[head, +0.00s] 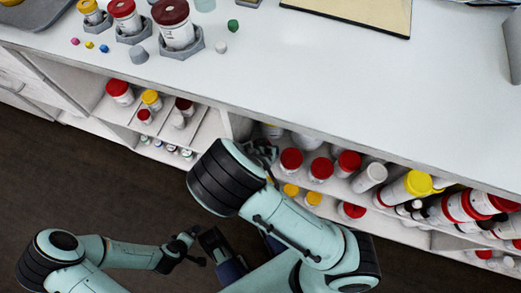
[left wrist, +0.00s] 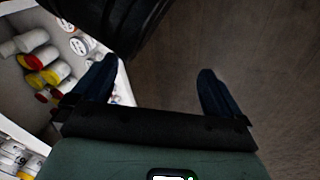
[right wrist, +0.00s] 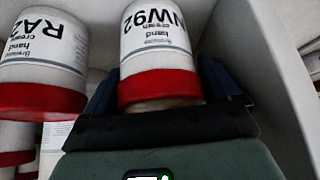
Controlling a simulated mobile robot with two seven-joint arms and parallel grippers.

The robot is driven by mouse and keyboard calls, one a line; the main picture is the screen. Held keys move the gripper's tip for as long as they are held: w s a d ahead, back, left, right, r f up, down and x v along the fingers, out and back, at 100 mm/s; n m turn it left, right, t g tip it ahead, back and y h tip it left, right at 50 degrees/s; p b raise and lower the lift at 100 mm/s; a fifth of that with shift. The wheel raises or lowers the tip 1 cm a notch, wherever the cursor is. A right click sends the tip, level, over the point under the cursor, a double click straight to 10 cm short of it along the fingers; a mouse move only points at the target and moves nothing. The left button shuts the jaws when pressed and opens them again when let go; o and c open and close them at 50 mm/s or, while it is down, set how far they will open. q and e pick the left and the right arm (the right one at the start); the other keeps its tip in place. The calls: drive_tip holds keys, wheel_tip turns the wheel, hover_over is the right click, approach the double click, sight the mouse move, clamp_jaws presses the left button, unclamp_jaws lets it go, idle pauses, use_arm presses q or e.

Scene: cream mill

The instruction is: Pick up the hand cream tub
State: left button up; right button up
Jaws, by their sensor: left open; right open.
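In the right wrist view a white hand cream tub with a red lid (right wrist: 158,45), marked NW92, stands between the spread fingers of my right gripper (right wrist: 156,82). The picture shows it upside down, lid toward the gripper's palm. The fingers' contact with it cannot be made out. A second white hand cream tub with a red lid (right wrist: 42,60) is just left of it. In the head view my right gripper (head: 264,152) is at the shelf opening, partly hidden by my arm. My left gripper (head: 188,244) is open and empty over the floor; its fingers also show in the left wrist view (left wrist: 157,70).
The shelf under the white counter (head: 330,75) holds several red-lidded (head: 321,169) and yellow-lidded (head: 291,190) tubs. A pale shelf wall (right wrist: 262,60) is close right of my right gripper. Jars in grey holders (head: 181,50) stand on the counter. The dark floor (head: 100,185) is clear.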

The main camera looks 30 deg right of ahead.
drive_tip(key=c, duration=0.9)
